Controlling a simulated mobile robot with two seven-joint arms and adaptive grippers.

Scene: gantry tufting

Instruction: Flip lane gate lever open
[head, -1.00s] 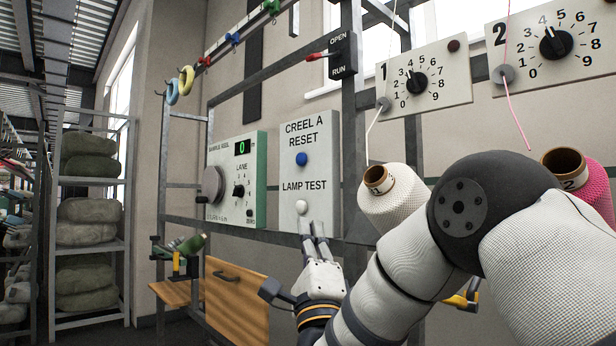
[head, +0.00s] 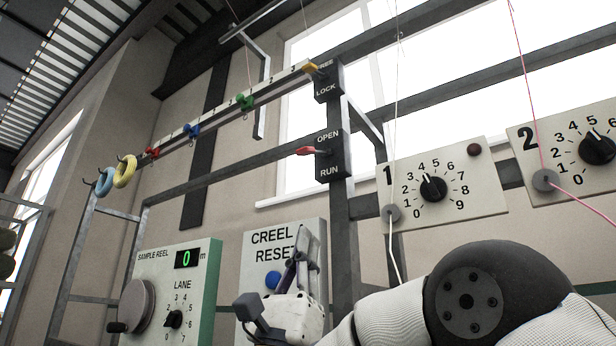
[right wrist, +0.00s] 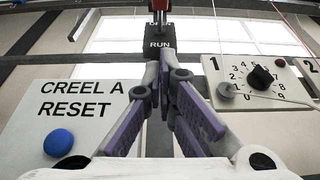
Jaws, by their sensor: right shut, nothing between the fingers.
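The lane gate lever appears to be the red-handled lever (head: 306,151) on a dark box marked OPEN above and RUN below (head: 329,156). Its handle sticks out to the left, about level, near the OPEN side. In the right wrist view the RUN box (right wrist: 160,44) is straight ahead, with part of the red lever (right wrist: 159,5) at the top edge. My right gripper (head: 304,237) is shut and empty, fingers pointing up, below the box and in front of the reset panel; its fingers also fill the middle of the right wrist view (right wrist: 160,66). My left gripper is out of view.
A second box with a yellow lever (head: 311,69), marked LOCK, sits above. The CREEL A RESET panel (head: 257,240) has a blue button (head: 272,281). The green sample reel box (head: 205,290) stands left. Dial plate 1 (head: 480,190) and dial plate 2 (head: 555,180) are right, with threads hanging.

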